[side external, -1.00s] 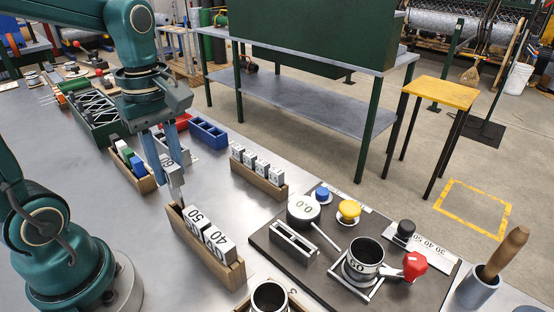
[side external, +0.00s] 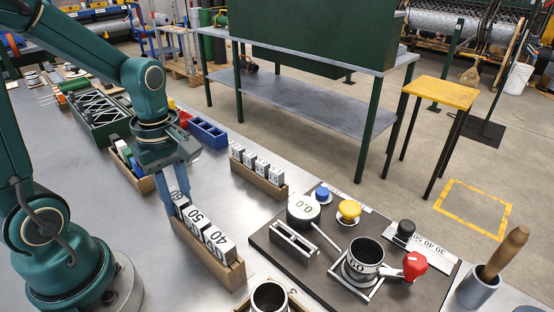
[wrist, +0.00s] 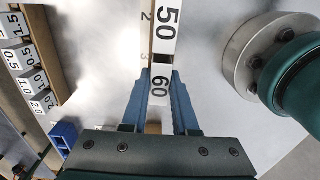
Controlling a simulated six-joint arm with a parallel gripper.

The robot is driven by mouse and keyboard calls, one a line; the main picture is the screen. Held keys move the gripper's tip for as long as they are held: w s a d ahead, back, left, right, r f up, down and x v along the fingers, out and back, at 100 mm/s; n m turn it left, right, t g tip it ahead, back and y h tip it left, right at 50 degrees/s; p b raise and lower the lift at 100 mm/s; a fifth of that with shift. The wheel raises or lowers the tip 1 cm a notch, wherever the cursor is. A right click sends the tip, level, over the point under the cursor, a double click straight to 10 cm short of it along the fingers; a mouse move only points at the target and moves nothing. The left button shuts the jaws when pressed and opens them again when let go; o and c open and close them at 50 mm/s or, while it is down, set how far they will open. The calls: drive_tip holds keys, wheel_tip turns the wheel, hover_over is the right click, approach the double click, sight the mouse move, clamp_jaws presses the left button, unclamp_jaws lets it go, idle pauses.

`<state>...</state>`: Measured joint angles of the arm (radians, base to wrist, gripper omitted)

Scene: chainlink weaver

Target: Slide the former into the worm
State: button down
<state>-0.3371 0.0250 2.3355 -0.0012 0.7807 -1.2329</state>
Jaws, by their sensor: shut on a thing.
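My gripper (side external: 175,206) is at the far-left end of a wooden rack (side external: 222,270). It is shut on a white block marked 60 (side external: 181,199), a former by its look. In the wrist view the blue fingers (wrist: 160,80) flank this 60 block (wrist: 160,90), in line with the block marked 50 (wrist: 167,25). Blocks marked 50 (side external: 198,222) and 40 (side external: 219,241) stand in the rack. A metal cylinder marked 50 (side external: 361,267), possibly the worm, stands upright in a holder on the dark board, well to the right and apart from my gripper. Its top is open.
The dark board (side external: 290,262) also carries a 0.0 dial (side external: 303,209), blue and yellow buttons and a red knob (side external: 415,265). A second open cylinder (side external: 269,298) stands at the front. A smaller block rack (side external: 257,176) is behind. Bare table lies between the racks.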

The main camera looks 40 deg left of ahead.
drive_tip(key=c, duration=0.6)
unclamp_jaws()
drive_tip(key=shift+r, duration=2.6)
